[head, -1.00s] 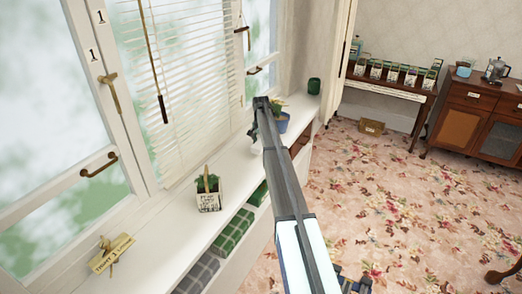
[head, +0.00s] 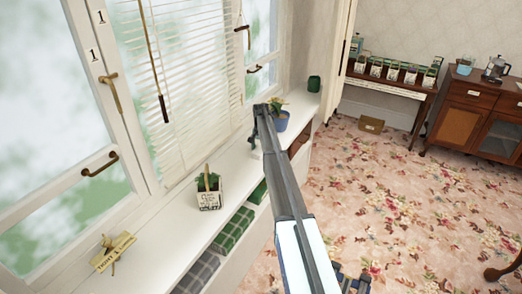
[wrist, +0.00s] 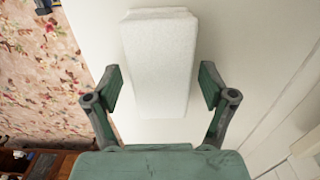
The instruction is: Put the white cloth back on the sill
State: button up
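The white cloth (wrist: 160,65) shows in the wrist view as a thick, pale folded block. It appears to lie on the white sill (wrist: 230,40), near the edge above the carpet. My gripper (wrist: 161,88) is open, with one finger on each side of the cloth's near end and a visible gap on both sides. In the head view my gripper (head: 254,134) is over the far part of the sill (head: 150,232). I cannot make out the cloth in the head view.
A blue potted plant (head: 281,121) and a dark green cup (head: 314,85) stand on the sill beyond my gripper. Window blinds (head: 190,85) run along the left. Open carpet lies right.

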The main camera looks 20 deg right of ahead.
notch_tip(320, 180, up, 12)
jog(key=b, duration=0.4)
jog(key=shift+r, duration=0.15)
